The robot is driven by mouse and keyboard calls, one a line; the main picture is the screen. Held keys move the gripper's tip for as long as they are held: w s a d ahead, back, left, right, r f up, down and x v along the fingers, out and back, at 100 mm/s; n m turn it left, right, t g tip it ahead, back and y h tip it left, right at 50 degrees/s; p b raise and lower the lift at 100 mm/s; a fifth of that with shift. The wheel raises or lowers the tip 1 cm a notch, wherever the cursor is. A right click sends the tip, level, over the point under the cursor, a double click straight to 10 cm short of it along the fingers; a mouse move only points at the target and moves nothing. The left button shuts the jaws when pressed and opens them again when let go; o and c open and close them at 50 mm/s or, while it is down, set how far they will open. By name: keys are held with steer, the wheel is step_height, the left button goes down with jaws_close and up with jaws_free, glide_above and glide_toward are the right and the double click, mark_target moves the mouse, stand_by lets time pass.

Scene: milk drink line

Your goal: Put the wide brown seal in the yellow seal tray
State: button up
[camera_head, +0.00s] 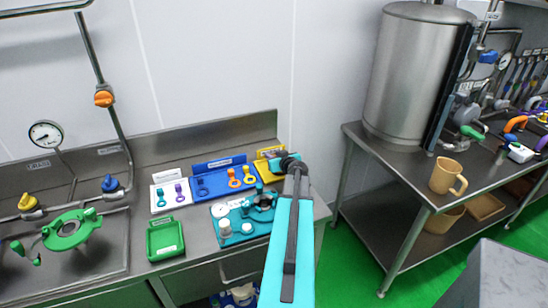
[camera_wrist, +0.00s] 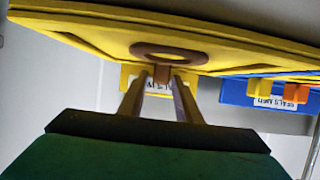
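The wide brown seal (camera_wrist: 170,52), a flat ring with a small tab, shows at the top of the wrist view against the yellow seal tray (camera_wrist: 90,32). The seal appears to lie on the tray's floor. My gripper (camera_wrist: 161,77) has its two fingers on either side of the tab, with a narrow gap visible on each side, so it looks open. In the head view the yellow tray (camera_head: 262,168) stands at the right end of the tray row, and my wrist hides part of it. The seal is not discernible there.
The blue tray (camera_head: 208,186) with orange and yellow seals stands left of the yellow tray. A white tray (camera_head: 158,202) with teal and purple seals is further left. A teal board (camera_head: 232,238) with fittings and a green tray (camera_head: 165,256) lie in front. The backsplash rises close behind.

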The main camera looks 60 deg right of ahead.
steer(key=shift+o, duration=0.2)
steer(key=shift+r+p, duration=0.3)
steer(key=shift+p, duration=0.2)
steer(key=shift+r+p, duration=0.4)
steer(key=shift+p, duration=0.4)
steer(key=shift+b+v, duration=0.45)
steer(key=shift+v, duration=0.35)
steer(key=shift+b+v, duration=1.75)
steer(key=shift+v, duration=3.4)
steer(key=shift+s+a+f, duration=0.1)
